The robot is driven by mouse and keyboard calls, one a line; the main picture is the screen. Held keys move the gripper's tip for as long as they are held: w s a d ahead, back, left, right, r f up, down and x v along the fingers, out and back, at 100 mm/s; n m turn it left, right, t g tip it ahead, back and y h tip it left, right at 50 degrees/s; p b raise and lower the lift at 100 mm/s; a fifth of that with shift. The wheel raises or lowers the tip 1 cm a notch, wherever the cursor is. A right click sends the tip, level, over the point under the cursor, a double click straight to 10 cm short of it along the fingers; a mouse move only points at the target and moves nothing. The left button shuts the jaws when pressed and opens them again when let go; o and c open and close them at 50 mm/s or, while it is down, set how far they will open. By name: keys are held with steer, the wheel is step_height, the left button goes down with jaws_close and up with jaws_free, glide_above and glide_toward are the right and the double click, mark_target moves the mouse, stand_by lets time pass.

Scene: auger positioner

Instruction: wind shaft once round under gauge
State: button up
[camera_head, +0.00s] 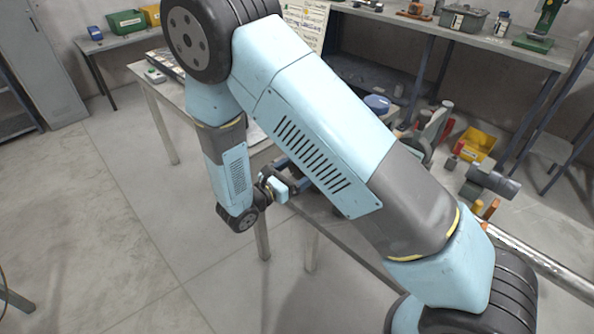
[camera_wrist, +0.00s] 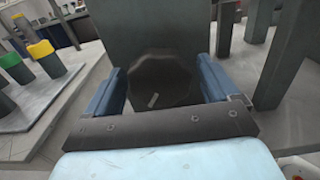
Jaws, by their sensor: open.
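In the wrist view a dark, many-sided knob (camera_wrist: 160,80) with a short pale mark on its face sits in front of a grey upright plate (camera_wrist: 150,25). My gripper (camera_wrist: 163,75) has its two blue fingers apart, one on each side of the knob. A gap shows beside the knob, and I cannot tell whether either finger touches it. In the head view my gripper (camera_head: 284,187) is small beside the workbench, partly behind my arm. The shaft behind the knob is hidden, and I cannot make out the gauge in either view.
In the wrist view, posts with a yellow cap (camera_wrist: 41,49) and a green cap (camera_wrist: 10,60) stand on a pale base at left. Grey uprights (camera_wrist: 290,50) rise at right. In the head view a yellow bin (camera_head: 474,146) lies beyond my arm.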

steer(key=shift+c, duration=0.3)
steer(key=c, duration=0.9)
steer(key=shift+c, duration=0.2)
steer(key=m, duration=0.6)
steer(key=shift+w+m, duration=0.1)
steer(key=shift+m, duration=0.2)
steer(key=m, duration=0.5)
steer(key=shift+m, duration=0.3)
steer(key=o, duration=1)
